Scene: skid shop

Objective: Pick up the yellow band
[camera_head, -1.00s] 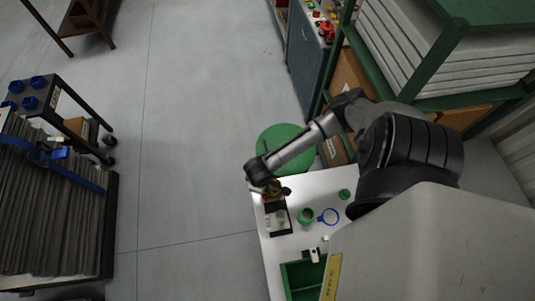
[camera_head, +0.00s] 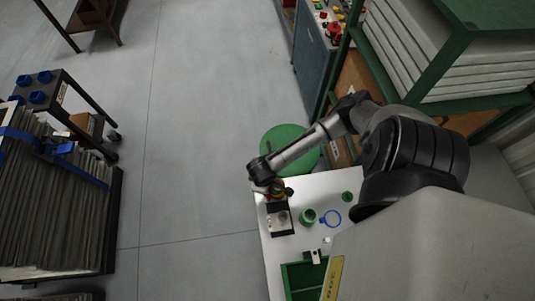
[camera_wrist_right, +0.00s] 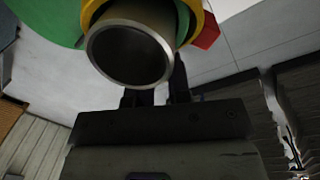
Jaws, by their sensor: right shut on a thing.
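The yellow band (camera_wrist_right: 203,20) shows at the top of the right wrist view, around a grey metal tube (camera_wrist_right: 130,55) with an open end. A red piece (camera_wrist_right: 207,31) sticks out at the band's right side. My right gripper (camera_wrist_right: 160,88) reaches up behind the tube and is shut at the band; the tube hides most of the contact. In the head view my right gripper (camera_head: 276,190) is over the far left corner of the white table (camera_head: 325,185), and the band is too small there to make out clearly. My left gripper is not in view.
Open floor (camera_head: 195,130) lies left.

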